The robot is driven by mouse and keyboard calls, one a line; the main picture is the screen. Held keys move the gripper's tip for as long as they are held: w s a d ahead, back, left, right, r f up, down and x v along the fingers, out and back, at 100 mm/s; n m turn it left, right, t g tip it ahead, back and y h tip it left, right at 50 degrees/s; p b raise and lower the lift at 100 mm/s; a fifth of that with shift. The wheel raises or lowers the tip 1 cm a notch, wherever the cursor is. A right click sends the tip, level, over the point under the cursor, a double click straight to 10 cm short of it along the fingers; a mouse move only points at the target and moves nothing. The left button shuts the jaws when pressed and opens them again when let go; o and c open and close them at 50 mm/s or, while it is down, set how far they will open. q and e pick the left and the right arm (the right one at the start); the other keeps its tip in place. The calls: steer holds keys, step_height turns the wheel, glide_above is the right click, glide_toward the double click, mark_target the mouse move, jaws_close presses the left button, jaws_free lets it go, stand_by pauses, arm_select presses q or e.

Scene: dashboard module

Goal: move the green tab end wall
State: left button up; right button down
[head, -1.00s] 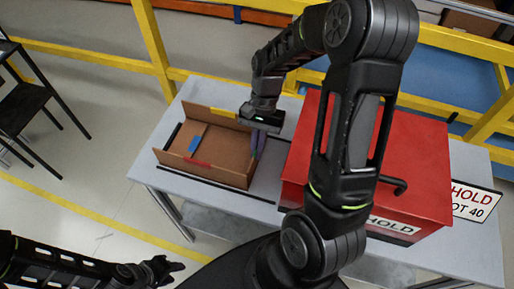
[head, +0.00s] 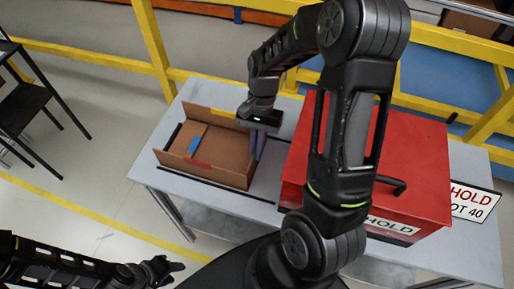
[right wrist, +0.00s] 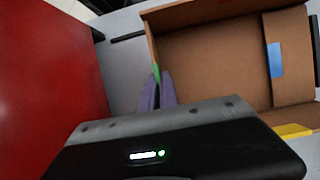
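The brown open-topped box (head: 225,145) lies on the grey table. Its green tab end wall is the right end in the head view, largely behind my right gripper (head: 257,157). In the right wrist view the green tab (right wrist: 156,73) shows at the tips of my right gripper's two purple fingers (right wrist: 160,75). The fingers are close together at the wall's edge; whether they press on it is unclear. My left gripper (head: 178,266) is low at the left, away from the table, and holds nothing visible.
A red box (head: 425,150) with a HOLD sign stands right of the brown box, close to my right arm. Blue (head: 193,145), red (head: 197,163) and yellow (right wrist: 293,130) tabs mark other box parts. A yellow railing (head: 155,50) runs behind the table (head: 160,180).

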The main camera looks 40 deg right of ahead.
steer(key=shift+w+a+g+h+p, duration=0.4)
steer(key=shift+w+g+h+p, duration=0.2)
steer(key=shift+g+p, duration=0.2)
steer(key=shift+w+a+f+m+g+h+p, duration=0.15)
steer(key=shift+w+a+f+m+g+h, duration=0.15)
steer(key=shift+g, duration=0.3)
steer(key=shift+w+a+f+m+g+h+p, duration=0.15)
steer(key=shift+w+g+h, duration=0.25)
steer(key=shift+g, duration=0.2)
steer(key=shift+w+a+f+m+g+h+p, duration=0.1)
steer(key=shift+w+a+m+g+h, duration=0.25)
steer(key=shift+g, duration=0.25)
steer(key=shift+d, duration=0.1)
steer(key=c, duration=1.6)
jaws_free()
steer(key=shift+r, duration=0.1)
